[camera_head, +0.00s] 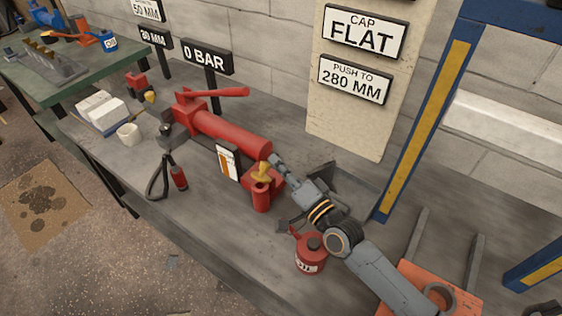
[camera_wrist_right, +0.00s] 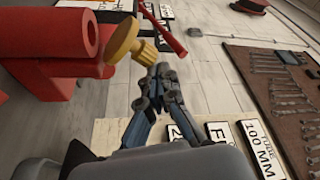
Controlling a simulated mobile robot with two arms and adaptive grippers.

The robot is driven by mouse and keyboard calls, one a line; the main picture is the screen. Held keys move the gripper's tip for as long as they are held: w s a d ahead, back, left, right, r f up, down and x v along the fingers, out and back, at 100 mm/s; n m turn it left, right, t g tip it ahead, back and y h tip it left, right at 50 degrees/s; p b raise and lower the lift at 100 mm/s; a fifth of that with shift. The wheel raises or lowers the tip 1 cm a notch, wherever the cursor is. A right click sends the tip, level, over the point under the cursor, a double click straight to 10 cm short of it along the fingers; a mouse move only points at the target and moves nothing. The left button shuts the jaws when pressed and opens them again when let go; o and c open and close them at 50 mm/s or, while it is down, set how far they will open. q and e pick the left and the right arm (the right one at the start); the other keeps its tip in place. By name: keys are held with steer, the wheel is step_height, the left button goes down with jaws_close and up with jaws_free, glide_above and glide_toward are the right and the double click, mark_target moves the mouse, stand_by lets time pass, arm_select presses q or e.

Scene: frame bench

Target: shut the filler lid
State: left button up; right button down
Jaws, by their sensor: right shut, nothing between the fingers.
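The filler lid (camera_head: 263,172) is a yellow cap that looks tilted up beside the red filler neck (camera_head: 260,196) of the red hand pump (camera_head: 230,132). In the right wrist view the yellow lid (camera_wrist_right: 125,40) shows as a flat disc with a narrower ridged part. The open end of a red tube (camera_wrist_right: 88,34) lies left of it. My right gripper (camera_head: 275,160) is shut and empty, just right of the lid. In the right wrist view its fingertips (camera_wrist_right: 163,72) are close below the lid; I cannot tell if they touch. My left gripper is not in view.
A red oil can (camera_head: 310,254) stands on the grey bench below my right arm. A blue and yellow post (camera_head: 425,130) rises to the right. The front bench strip is mostly clear.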

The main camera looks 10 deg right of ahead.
steer(key=shift+s+a, duration=0.2)
stand_by(0.6)
